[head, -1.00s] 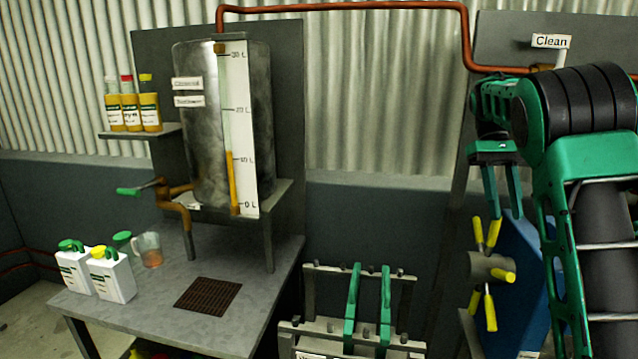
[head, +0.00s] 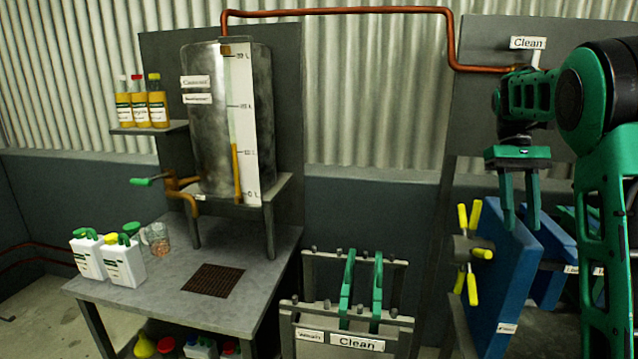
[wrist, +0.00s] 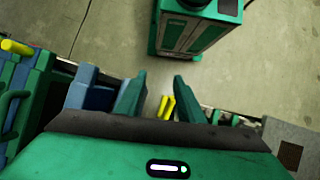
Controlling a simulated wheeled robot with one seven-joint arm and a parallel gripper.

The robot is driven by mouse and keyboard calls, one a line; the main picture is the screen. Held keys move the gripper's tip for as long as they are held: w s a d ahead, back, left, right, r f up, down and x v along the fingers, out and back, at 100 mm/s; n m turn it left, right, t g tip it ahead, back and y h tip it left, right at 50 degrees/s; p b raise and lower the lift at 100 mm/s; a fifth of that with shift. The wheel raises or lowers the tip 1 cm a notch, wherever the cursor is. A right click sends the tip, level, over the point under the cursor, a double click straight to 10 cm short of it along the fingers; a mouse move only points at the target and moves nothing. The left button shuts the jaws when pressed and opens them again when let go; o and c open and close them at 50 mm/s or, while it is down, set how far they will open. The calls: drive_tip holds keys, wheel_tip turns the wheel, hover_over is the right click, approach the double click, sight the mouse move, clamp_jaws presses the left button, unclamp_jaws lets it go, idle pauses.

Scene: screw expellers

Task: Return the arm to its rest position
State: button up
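My green arm fills the right side of the head view. My gripper (head: 521,225) hangs from it with both fingers pointing down, in front of the blue panel and the yellow-handled wheel. The fingers are apart with nothing held between them. The wrist view also shows my gripper (wrist: 156,86) with a gap between its green fingers. Yellow handles (wrist: 166,106) show through that gap, further off.
A blue panel (head: 508,285) and a yellow-handled wheel (head: 472,250) are below and left of my gripper. A rack (head: 345,308) with two green handles stands at centre. A bench (head: 175,285) holds white jugs (head: 124,262), with a tank (head: 212,120) behind.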

drive_tip(key=s+f+m+t, duration=0.2)
drive_tip(key=s+f, duration=0.2)
drive_tip(key=s, duration=0.6)
drive_tip(key=s+a+f+m+t, duration=0.1)
drive_tip(key=s+f, duration=0.4)
drive_tip(key=s, duration=0.5)
drive_tip(key=s+f+m+t, duration=0.2)
drive_tip(key=s+f, duration=0.3)
drive_tip(key=s, duration=0.5)
drive_tip(key=shift+a+m+t, duration=0.35)
drive_tip(key=shift+m+t, duration=0.05)
drive_tip(key=shift+m, duration=0.2)
